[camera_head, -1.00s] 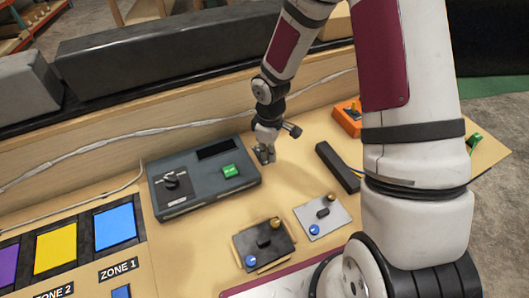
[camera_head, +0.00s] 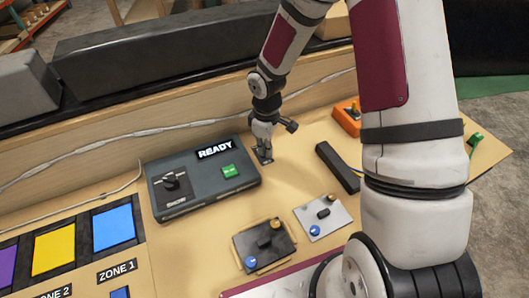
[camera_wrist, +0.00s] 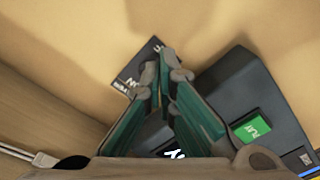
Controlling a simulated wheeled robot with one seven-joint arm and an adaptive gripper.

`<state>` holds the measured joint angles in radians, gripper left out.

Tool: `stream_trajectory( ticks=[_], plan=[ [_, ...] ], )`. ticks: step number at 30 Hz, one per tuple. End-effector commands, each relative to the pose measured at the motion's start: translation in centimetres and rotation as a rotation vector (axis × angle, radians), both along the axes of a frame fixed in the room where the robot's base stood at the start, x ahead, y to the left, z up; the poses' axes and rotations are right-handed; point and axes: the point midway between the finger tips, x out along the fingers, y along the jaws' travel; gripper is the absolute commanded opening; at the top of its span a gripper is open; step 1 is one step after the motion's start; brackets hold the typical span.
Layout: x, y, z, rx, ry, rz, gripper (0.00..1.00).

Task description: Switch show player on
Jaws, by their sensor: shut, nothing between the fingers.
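The show player (camera_head: 205,181) is a dark grey box on the wooden console. My gripper (camera_head: 264,157) is shut and empty, pointing down just beyond the box's right rear corner. Its tips are over a small dark plate (camera_wrist: 136,72) with white lettering, partly hidden by the fingers. In the wrist view the fingers (camera_wrist: 165,70) meet at the tips, and the box (camera_wrist: 250,88) with its green button (camera_wrist: 253,130) is to their right.
A black bar (camera_head: 337,167), a silver switch plate (camera_head: 322,217) and a dark switch plate (camera_head: 264,246) lie right and in front. An orange box (camera_head: 347,118) is farther right. Coloured zone pads (camera_head: 113,230) are at the left. A white cable runs along the back ledge.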

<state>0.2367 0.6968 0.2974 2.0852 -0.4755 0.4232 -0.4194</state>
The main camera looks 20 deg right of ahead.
Motion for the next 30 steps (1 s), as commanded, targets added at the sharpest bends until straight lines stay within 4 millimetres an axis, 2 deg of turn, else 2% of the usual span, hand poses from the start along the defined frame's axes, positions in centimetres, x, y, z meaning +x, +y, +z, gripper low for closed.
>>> stream_trajectory(
  ticks=[13,30],
  plan=[
    [0.1,0.0,0.4,0.000,0.000,-0.001,0.00],
    [-0.5,-0.1,4.4,-0.001,-0.001,-0.002,0.00]
  ],
)
